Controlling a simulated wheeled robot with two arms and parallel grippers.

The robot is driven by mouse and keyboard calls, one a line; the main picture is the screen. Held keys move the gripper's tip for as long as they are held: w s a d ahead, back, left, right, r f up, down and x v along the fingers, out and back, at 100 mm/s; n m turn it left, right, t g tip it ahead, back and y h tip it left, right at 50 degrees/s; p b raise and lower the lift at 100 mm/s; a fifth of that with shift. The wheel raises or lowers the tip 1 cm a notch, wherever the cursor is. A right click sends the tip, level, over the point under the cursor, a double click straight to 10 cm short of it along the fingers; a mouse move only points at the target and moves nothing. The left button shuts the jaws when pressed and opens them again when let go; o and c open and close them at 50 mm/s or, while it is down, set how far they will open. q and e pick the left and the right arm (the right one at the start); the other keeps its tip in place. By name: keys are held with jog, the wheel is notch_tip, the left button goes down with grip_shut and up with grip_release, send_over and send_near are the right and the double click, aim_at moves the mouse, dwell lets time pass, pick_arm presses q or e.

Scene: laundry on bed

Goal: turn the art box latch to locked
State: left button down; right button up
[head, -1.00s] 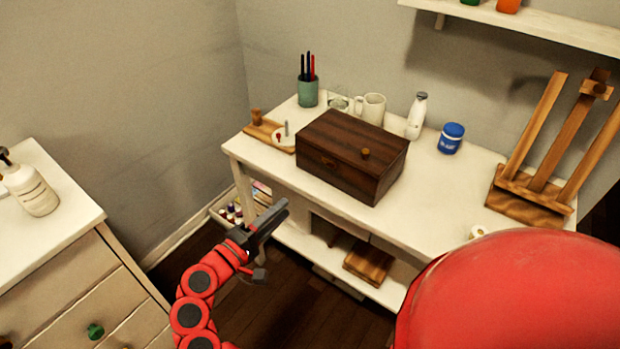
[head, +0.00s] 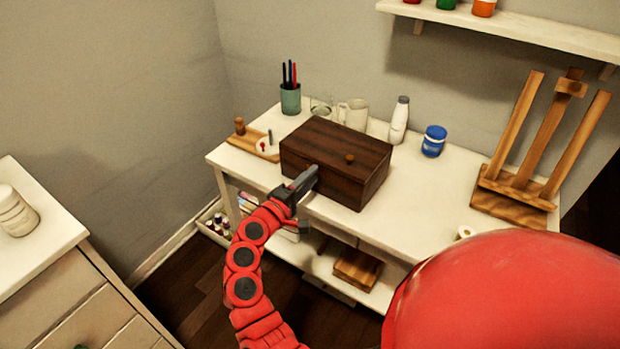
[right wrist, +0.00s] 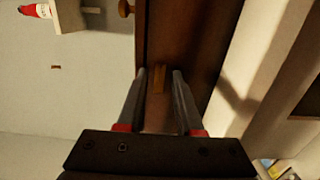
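The art box (head: 345,145) is a dark brown wooden box with a shut lid and a small round knob (head: 350,159). It stands on the white table. My right gripper (head: 311,176) is at the box's front face, toward its left end, and covers the latch in the head view. In the right wrist view the latch (right wrist: 158,79) is a small light-brown wooden bar on the box's dark face (right wrist: 195,45). It lies between the two spread fingers of my right gripper (right wrist: 157,73), with gaps at its sides. My left gripper is not in view.
Behind the box stand a white mug (head: 353,113), a white bottle (head: 399,120) and a blue jar (head: 434,141). A pen cup (head: 290,99) and a small wooden board (head: 252,143) are to the left. A wooden easel (head: 536,150) stands at the right of the table (head: 425,205).

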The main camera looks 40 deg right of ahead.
grip_shut()
dwell(1.5)
